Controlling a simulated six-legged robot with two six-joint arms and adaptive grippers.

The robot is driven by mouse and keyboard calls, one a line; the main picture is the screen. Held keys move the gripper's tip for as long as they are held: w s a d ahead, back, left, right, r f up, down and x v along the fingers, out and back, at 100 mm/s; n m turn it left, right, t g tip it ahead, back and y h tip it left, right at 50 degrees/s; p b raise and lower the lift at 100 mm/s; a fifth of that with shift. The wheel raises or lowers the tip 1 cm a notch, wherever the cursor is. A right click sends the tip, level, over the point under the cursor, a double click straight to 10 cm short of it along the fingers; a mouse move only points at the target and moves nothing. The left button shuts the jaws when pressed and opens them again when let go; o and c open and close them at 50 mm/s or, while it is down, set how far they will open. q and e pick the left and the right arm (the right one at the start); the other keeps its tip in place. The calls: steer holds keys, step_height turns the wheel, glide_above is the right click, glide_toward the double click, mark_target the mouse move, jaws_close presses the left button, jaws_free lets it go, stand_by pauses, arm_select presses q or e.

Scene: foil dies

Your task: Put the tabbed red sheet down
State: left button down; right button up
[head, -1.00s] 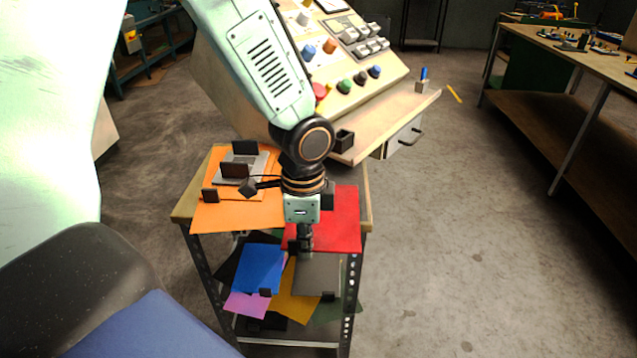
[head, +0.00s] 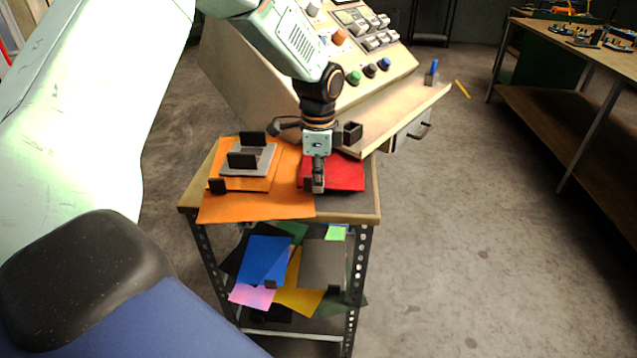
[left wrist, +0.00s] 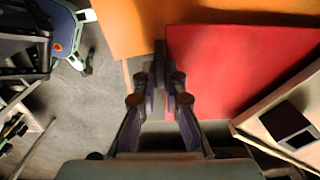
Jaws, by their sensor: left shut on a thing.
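The red sheet (head: 343,175) is over the right part of the small stand's top (head: 360,207), beside the orange sheets. I cannot tell whether it rests on the top or hangs just above it. My left gripper (head: 318,188) points down at the sheet's near left corner. It is shut on the sheet's dark tab (head: 307,184). In the left wrist view the fingers (left wrist: 160,82) close around the tab (left wrist: 160,55), and the red sheet (left wrist: 225,70) spreads to their right. My right gripper is not in view.
Orange sheets (head: 240,207) with a grey tabbed plate (head: 247,160) lie on the stand's left half. A sloped control console (head: 270,90) with a ledge and a small black box (head: 352,133) stands close behind. Coloured sheets (head: 265,260) fill the lower shelf.

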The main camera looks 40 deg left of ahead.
arm_select(q)
steer(key=shift+w+a+f, duration=0.1)
steer(key=shift+w+f, duration=0.15)
steer(key=shift+f, duration=0.55)
steer(key=shift+f, duration=0.1)
steer(key=c, duration=1.4)
jaws_free()
steer(key=shift+c, duration=0.2)
step_height(320, 180, up, 12)
steer(key=p, duration=0.1)
steer(key=shift+p, duration=0.4)
steer(key=shift+s, duration=0.1)
